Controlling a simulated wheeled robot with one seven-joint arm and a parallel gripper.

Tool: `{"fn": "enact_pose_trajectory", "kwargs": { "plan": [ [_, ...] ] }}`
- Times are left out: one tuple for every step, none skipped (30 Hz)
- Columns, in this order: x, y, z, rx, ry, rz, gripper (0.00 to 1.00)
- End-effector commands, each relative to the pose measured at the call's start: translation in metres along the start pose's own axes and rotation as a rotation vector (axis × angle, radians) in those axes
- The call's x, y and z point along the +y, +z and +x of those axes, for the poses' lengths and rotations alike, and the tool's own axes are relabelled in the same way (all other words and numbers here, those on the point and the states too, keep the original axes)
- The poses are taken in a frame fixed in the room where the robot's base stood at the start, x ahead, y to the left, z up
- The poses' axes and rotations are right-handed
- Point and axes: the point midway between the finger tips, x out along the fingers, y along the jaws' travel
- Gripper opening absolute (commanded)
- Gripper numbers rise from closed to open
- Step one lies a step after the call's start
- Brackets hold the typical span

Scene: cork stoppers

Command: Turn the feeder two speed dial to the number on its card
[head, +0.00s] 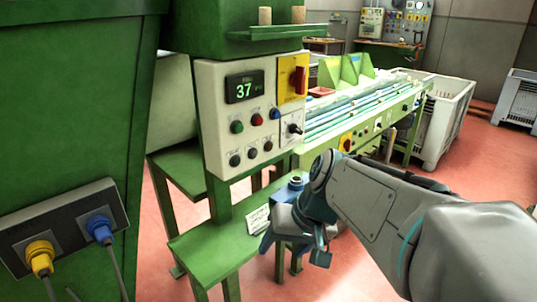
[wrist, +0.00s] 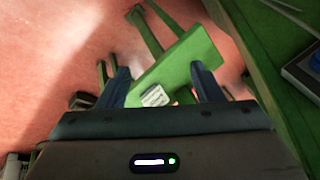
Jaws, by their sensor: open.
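A white card (head: 258,220) with dark print too small to read stands on the low green shelf. It also shows in the wrist view (wrist: 155,96), between my fingers. The cream control panel (head: 208,115) has a display (head: 244,87) reading 37, several push buttons and a black knob (head: 295,128) on a white plate. I cannot tell which control is the feeder two dial. My gripper (head: 294,252) is open and empty, pointing down near the shelf, right of the card and below the panel. The wrist view also shows my gripper (wrist: 162,76) with its fingers wide apart.
A yellow plate with a red switch (head: 299,80) is at the panel's upper right. Cork stoppers (head: 265,16) stand on a green ledge above. A green conveyor (head: 350,110) runs behind my arm. A socket box (head: 65,235) with yellow and blue plugs is at left.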

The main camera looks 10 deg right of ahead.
Motion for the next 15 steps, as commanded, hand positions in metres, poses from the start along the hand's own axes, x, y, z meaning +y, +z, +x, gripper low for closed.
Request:
{"fn": "enact_pose_trajectory", "kwargs": {
  "plan": [
    [0.007, -0.015, 0.015, 0.027, -0.068, 0.036, 0.60],
    [0.008, -0.025, 0.015, 0.048, -0.110, 0.047, 0.60],
    [0.009, -0.039, 0.014, 0.078, -0.168, 0.062, 0.60],
    [0.011, -0.050, 0.013, 0.105, -0.210, 0.070, 0.60],
    [0.013, -0.061, 0.011, 0.135, -0.251, 0.076, 0.60],
    [0.018, -0.076, 0.008, 0.179, -0.305, 0.084, 0.60],
    [0.021, -0.088, 0.004, 0.216, -0.343, 0.086, 0.60],
    [0.026, -0.099, 0.001, 0.255, -0.381, 0.087, 0.60],
    [0.034, -0.114, -0.005, 0.313, -0.429, 0.086, 0.60],
    [0.040, -0.125, -0.011, 0.359, -0.462, 0.083, 0.60],
    [0.047, -0.136, -0.017, 0.407, -0.494, 0.079, 0.60],
    [0.058, -0.150, -0.026, 0.475, -0.532, 0.070, 0.60],
    [0.066, -0.159, -0.034, 0.526, -0.558, 0.062, 0.60],
    [0.074, -0.168, -0.041, 0.578, -0.580, 0.053, 0.60],
    [0.085, -0.177, -0.052, 0.645, -0.605, 0.038, 0.60]
  ]
}}
